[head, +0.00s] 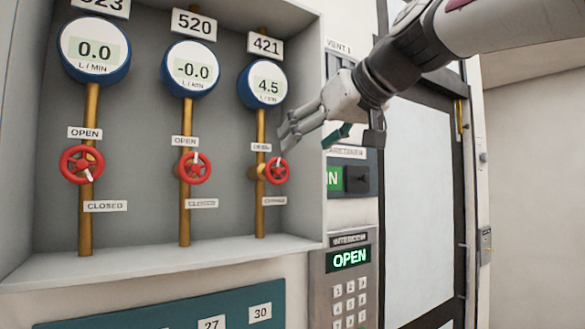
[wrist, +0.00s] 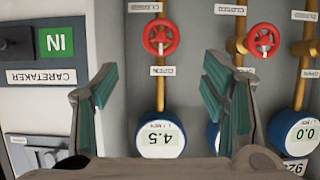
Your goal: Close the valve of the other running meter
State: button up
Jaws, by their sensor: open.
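Meter 421 (head: 264,84) reads 4.5 in the head view. Its red valve wheel (head: 277,171) sits on the brass pipe below, between an OPEN label above and a CLOSED label below. Meter 523 (head: 95,50) reads 0.0 and meter 520 (head: 190,69) reads -0.0, each with a red wheel below. My gripper (head: 327,140) is open and empty, in front and to the right of meter 421's wheel. The wrist view is upside down; the 4.5 meter (wrist: 161,138) and its wheel (wrist: 160,37) lie between the open fingers, the wheel beyond the tips and apart from them.
The meters sit in a grey recessed cabinet with a bottom ledge (head: 170,262). An intercom keypad (head: 348,280) showing OPEN is at the lower right, below a green IN sign (head: 334,178). A glass door (head: 420,190) stands farther right.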

aim_at(279, 167)
jog(key=p+x, duration=0.2)
jog(key=x, duration=1)
jog(key=shift+w+a+f+p, duration=0.1)
jog(key=shift+a+p, duration=0.1)
jog(key=shift+p, duration=0.1)
jog(key=c, duration=1.1)
